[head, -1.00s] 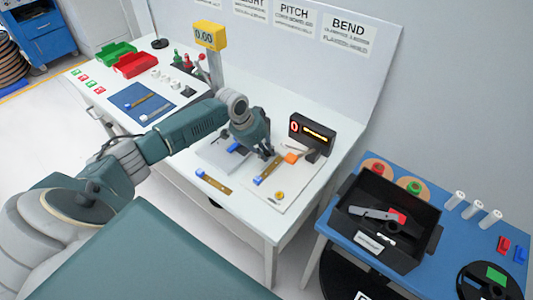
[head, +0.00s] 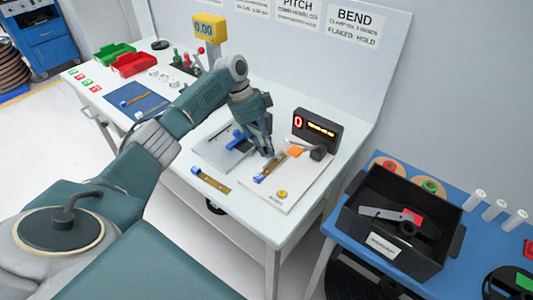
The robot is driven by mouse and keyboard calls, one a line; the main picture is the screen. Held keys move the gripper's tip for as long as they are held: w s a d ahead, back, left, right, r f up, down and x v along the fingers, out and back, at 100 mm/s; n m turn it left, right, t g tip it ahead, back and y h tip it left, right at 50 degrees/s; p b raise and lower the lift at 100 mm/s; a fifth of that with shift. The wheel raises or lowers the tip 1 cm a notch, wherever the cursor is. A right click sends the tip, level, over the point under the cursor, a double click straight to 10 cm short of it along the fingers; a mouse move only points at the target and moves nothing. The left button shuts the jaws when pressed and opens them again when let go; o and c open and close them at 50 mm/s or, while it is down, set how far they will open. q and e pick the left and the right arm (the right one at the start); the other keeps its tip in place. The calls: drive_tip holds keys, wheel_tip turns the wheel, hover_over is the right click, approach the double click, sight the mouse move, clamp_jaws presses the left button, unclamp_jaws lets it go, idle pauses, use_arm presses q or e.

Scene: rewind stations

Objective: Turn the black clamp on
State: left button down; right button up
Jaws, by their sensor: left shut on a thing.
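A small black clamp (head: 318,153) with a light grey lever stands at the right of a white plate (head: 296,198), in front of a black display box. An orange block (head: 295,152) sits beside it. A brass strip (head: 274,168) with a blue end piece lies on the plate. My left gripper (head: 268,152) points down at the strip's far end and is shut on it, left of the orange block and apart from the clamp. Its fingertips partly hide the strip. My right gripper is not in view.
The black display box (head: 317,130) shows a red 0 and a lit bar. A yellow button (head: 282,194) is on the plate's front part. Another brass strip (head: 212,181) lies at the table front. A black bin (head: 400,225) stands on the blue table at right.

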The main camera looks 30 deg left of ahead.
use_arm(q)
drive_tip(key=shift+w+a+m+g+b, duration=0.1)
drive_tip(key=shift+m+g+b, duration=0.3)
drive_tip(key=shift+m+b, duration=0.5)
drive_tip(key=c, duration=1.9)
unclamp_jaws()
drive_tip(key=shift+o, duration=0.2)
drive_tip(key=v, duration=1.2)
